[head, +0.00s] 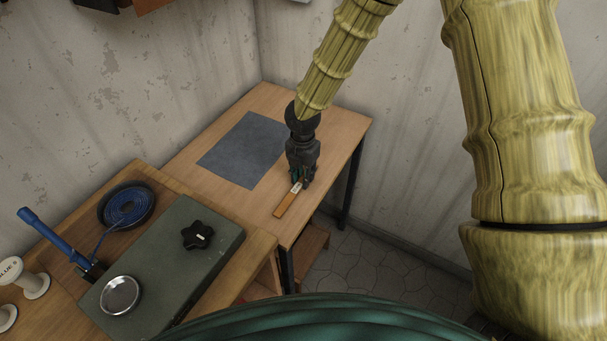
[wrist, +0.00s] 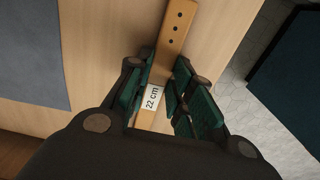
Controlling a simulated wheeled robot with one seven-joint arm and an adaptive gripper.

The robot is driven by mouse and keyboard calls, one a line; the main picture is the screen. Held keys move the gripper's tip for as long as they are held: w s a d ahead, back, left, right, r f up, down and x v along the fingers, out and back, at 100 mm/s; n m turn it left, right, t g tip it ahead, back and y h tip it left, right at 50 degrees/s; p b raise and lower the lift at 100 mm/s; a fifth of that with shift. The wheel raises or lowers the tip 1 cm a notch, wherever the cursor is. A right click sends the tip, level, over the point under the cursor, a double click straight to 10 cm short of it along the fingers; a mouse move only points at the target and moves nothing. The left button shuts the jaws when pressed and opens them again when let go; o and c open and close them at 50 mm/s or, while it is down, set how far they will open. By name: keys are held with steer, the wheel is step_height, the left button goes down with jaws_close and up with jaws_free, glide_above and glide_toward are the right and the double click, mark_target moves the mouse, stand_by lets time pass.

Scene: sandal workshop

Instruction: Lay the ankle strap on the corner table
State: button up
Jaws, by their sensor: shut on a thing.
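The ankle strap (head: 285,205) is a tan strip with a white label. In the wrist view the strap (wrist: 174,30) shows several dark holes, and its label reads "22 cm". My gripper (head: 301,180) points down over the right side of the corner table (head: 333,122) and is shut on the strap. In the wrist view my gripper's fingers (wrist: 162,98) flank the strap by its label. The strap is at or just above the wooden top near its right edge. I cannot tell whether it touches.
A dark grey mat (head: 243,150) lies on the corner table, left of my gripper. In front is a bench with a green box (head: 170,262), a blue coil (head: 127,207), a blue-handled tool (head: 52,236) and spools (head: 30,284). Tiled floor lies beyond the table's right edge.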

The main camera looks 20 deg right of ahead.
steer(key=shift+f, duration=0.15)
steer(key=o, duration=0.8)
step_height(320, 180, up, 12)
steer(key=b, duration=0.1)
stand_by(0.6)
